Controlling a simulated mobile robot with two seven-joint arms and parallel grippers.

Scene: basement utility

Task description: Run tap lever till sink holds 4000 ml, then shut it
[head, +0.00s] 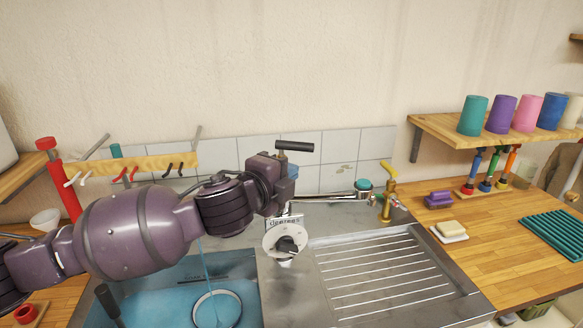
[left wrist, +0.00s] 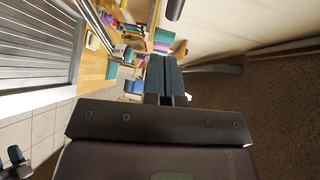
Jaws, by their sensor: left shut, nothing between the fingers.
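The sink (head: 165,272) is at the lower left of the head view, with bluish water in it. A thin stream of water (head: 207,262) falls into it from behind my left arm. A black lever handle (head: 295,146) on a short brass stem stands just above my left gripper (head: 291,172) and points right. My left gripper is shut and empty; in the left wrist view its dark fingers (left wrist: 165,75) are together. I cannot tell whether it touches the lever. The spout is mostly hidden by my arm.
A dial marked "degrees" (head: 285,240) stands in front of my gripper. Right of it are the ribbed drainer (head: 385,270), a brass valve (head: 387,205), a purple sponge (head: 438,200) and soap (head: 450,230). Cups stand on a shelf (head: 440,127). A hook rack (head: 130,165) is behind my arm.

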